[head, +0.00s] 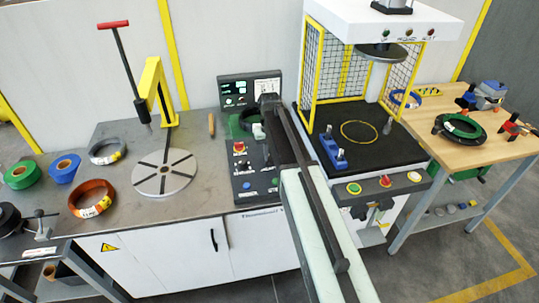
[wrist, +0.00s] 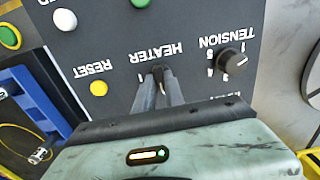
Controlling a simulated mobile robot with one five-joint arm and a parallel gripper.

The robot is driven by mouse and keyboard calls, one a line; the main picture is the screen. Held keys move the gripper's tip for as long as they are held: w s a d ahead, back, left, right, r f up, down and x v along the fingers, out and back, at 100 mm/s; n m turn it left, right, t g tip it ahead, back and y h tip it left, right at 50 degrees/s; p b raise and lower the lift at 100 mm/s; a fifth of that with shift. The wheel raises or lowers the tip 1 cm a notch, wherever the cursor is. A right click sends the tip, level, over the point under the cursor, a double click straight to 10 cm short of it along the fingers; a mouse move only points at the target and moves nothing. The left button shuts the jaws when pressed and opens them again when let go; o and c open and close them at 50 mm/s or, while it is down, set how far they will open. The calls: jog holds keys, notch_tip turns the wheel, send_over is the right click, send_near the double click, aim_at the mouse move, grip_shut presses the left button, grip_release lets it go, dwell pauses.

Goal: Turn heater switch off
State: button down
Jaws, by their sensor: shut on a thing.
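The heater switch (wrist: 158,72) is a small dark toggle beside the upside-down HEATER label (wrist: 160,50) in the wrist view. My gripper (wrist: 161,84) has its two grey fingers close together around the switch, shut on it. The fingertips cover much of the switch, so its exact position is unclear. The switch cannot be made out there.
The tension knob (wrist: 232,60) and yellow reset button (wrist: 98,88) flank the switch. A blue fixture (head: 331,150) stands on the black machine bed to the right. A round slotted plate (head: 165,172), an orange coil (head: 92,198) and tape rolls lie to the left.

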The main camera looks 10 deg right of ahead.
jog(key=shift+s, duration=0.1)
dwell(0.3)
jog(key=c, duration=1.4)
grip_release()
jog(key=shift+a, duration=0.1)
jog(key=shift+c, duration=0.2)
notch_tip(320, 180, up, 8)
jog(key=p, duration=0.8)
jog(key=shift+f, duration=0.15)
